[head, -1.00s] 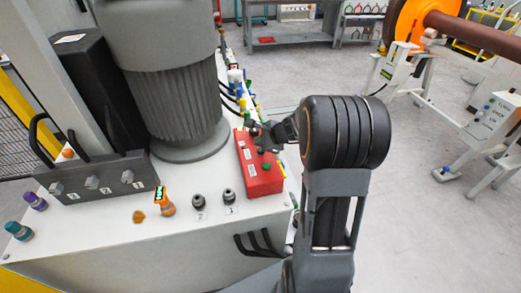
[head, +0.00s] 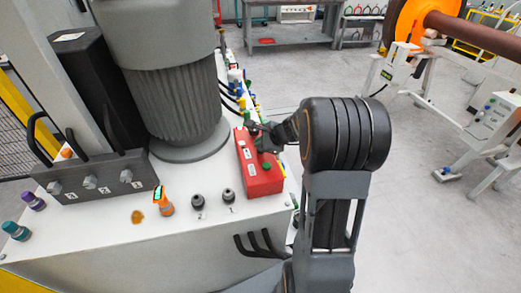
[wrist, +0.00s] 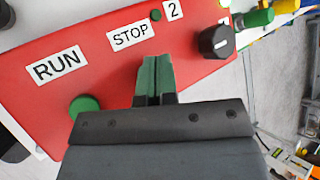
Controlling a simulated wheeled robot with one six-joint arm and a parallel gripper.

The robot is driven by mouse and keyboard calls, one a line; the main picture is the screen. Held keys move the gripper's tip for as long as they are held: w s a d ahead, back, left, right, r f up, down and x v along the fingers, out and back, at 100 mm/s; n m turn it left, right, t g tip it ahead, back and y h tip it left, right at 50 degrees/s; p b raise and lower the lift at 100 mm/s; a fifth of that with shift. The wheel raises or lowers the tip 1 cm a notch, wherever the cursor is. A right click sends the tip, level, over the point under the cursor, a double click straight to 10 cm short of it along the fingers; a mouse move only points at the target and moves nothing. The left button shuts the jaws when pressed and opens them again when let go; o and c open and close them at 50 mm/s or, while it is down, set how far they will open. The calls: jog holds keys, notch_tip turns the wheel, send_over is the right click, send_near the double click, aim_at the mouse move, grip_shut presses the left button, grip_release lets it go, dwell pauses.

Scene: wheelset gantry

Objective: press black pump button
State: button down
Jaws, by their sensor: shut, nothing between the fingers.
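The red control box (head: 262,180) sits on the white cabinet top, and it fills much of the wrist view (wrist: 35,95). It has labels RUN (wrist: 57,64), STOP (wrist: 130,35) and 2. A black round button or knob (wrist: 216,41) is at its right in the wrist view, and a green button (wrist: 85,106) is below RUN. My gripper (wrist: 156,62) is shut and empty, its green-tipped fingers just below the STOP label and left of the black knob. Whether the fingertips touch the box I cannot tell. Anything directly under the fingers is hidden.
A large grey motor (head: 170,95) stands behind and left of the red box. Two small black knobs (head: 198,202) and an orange gauge (head: 163,203) are on the cabinet top. Hoses and coloured fittings (head: 235,80) line the far edge.

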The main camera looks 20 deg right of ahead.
jog(key=shift+f+b, duration=0.5)
dwell(0.5)
dwell(0.4)
jog(key=shift+r+p, duration=0.7)
jog(key=shift+r, duration=0.2)
jog(key=shift+r+p, duration=2.05)
jog(key=shift+r, duration=0.5)
